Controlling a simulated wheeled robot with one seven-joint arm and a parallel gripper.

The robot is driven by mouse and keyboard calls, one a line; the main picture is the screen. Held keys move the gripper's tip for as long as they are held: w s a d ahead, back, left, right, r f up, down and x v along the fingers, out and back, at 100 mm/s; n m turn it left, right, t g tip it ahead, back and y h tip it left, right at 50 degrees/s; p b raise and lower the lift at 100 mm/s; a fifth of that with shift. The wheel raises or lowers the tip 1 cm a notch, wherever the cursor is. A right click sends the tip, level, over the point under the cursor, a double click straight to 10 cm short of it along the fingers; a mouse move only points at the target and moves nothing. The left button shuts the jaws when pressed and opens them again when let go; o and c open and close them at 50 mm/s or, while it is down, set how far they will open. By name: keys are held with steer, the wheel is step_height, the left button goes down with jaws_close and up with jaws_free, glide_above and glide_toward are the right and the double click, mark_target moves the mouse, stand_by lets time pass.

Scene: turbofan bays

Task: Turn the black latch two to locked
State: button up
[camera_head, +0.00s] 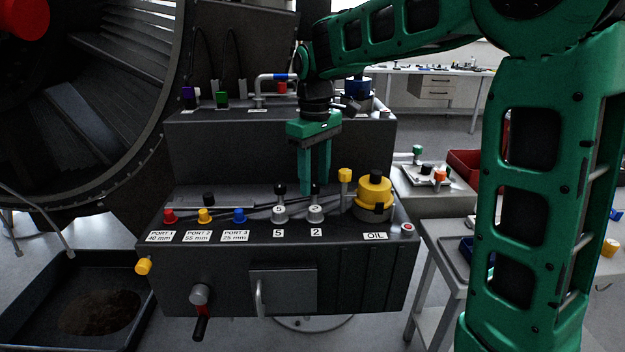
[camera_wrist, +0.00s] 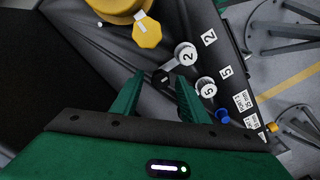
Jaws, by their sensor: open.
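Latch two (camera_head: 315,213) is a grey round knob marked 2 with a black-tipped lever standing up behind it, on the console's front shelf above the label "2". In the wrist view, latch two (camera_wrist: 184,56) has its lever pointing down-left, its black tip between my fingertips. My gripper (camera_head: 315,190) points down with green fingers just behind latch two in the head view. In the wrist view my gripper (camera_wrist: 160,79) is open, with a finger on each side of the black tip. I cannot tell whether they touch it.
Latch five (camera_head: 280,213), a similar knob, stands close on the left. The yellow oil cap (camera_head: 374,192) and a yellow-topped lever (camera_head: 345,178) stand close on the right. Red, yellow and blue port plugs (camera_head: 205,215) line the shelf's left. The console's upper block (camera_head: 230,145) rises behind.

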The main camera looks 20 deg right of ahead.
mark_target(315, 183)
step_height(315, 183, up, 10)
steer(key=shift+r, duration=0.25)
stand_by(0.6)
